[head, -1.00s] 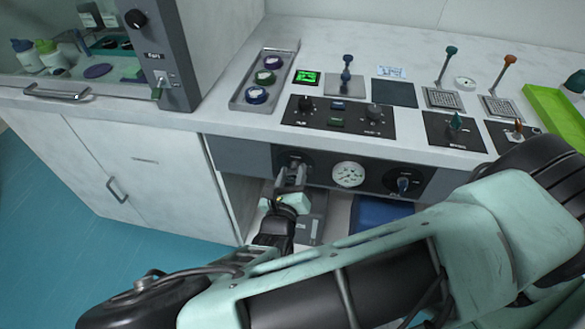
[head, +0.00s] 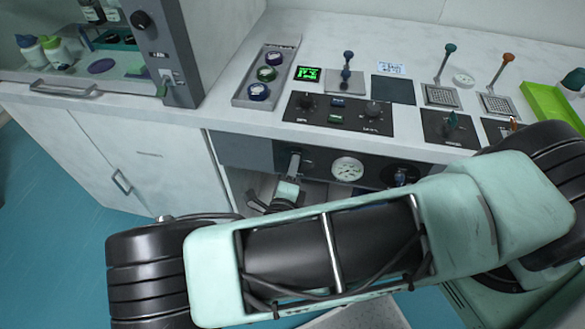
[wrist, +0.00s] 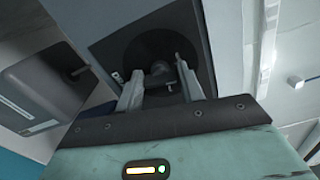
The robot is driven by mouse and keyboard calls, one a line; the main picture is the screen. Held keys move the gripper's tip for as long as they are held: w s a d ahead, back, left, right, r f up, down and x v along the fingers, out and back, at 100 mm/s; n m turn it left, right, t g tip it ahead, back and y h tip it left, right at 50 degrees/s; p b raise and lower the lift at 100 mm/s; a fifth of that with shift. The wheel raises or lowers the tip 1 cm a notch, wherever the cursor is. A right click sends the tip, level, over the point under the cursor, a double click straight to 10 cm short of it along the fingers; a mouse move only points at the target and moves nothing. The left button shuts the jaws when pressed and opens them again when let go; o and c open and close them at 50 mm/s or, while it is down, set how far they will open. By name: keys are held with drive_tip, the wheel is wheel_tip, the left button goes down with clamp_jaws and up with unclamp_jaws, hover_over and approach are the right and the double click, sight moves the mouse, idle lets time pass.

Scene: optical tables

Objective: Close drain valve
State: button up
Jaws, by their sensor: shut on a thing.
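A dark panel (head: 326,177) under the counter edge carries a round white gauge (head: 347,169). A dark valve knob sits at the panel's left end, on a round black plate. A second knob (head: 401,177) is right of the gauge, partly behind my arm. My gripper (head: 294,164) is at the left knob, mostly seen from above. In the wrist view, the two fingers stand on either side of the dark left knob (wrist: 160,71) and are shut on it. I cannot read the labels, so I cannot tell which knob is named the drain valve.
The counter (head: 225,113) above holds a control plate (head: 345,118), levers and a tray with several round jars (head: 262,80). A cabinet (head: 150,150) stands left of the open space under the panel. My arm covers much of the lower view.

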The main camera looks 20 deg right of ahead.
drive_tip(key=shift+f+n, duration=0.1)
drive_tip(key=shift+n, duration=0.9)
drive_tip(key=o, duration=1)
drive_tip(key=shift+a, duration=0.1)
drive_tip(key=b+v, duration=0.2)
drive_tip(key=v, duration=1.5)
drive_tip(key=shift+s+b, duration=0.2)
drive_tip(key=shift+b, duration=0.2)
